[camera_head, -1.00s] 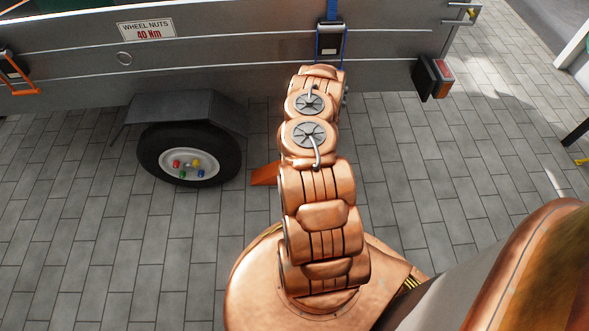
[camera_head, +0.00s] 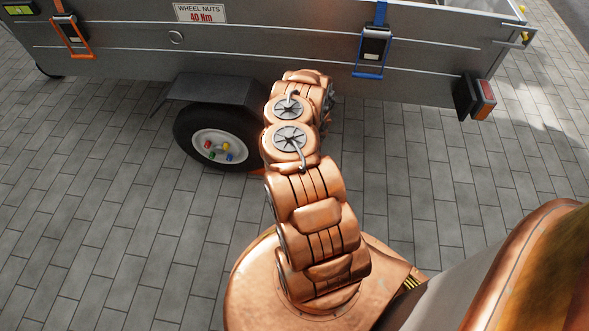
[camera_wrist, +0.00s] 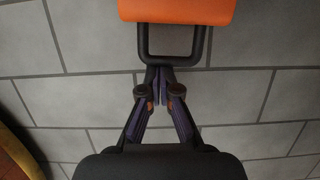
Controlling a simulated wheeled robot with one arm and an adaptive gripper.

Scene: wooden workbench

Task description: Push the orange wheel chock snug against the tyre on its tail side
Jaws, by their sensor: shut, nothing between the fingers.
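The tyre (camera_head: 184,143) stands on the paving under the trailer, with a white rim and coloured wheel nuts. The orange wheel chock (camera_head: 257,172) shows only as a thin sliver at the tyre's lower right, on the tail side. My arm hides the rest of it, so I cannot tell whether it touches the tyre. In the wrist view the chock (camera_wrist: 178,10) is at the top, with a black loop handle (camera_wrist: 172,60) towards me. My gripper (camera_wrist: 160,80) is shut and empty, its tips at the handle's near bar; contact is unclear.
The grey trailer side (camera_head: 270,45) rises behind the wheel, with a mudguard (camera_head: 213,89) above the tyre. An orange buckle (camera_head: 70,32) and a blue buckle (camera_head: 374,48) hang on it. The tail light (camera_head: 478,98) is at the right end. Paving around is clear.

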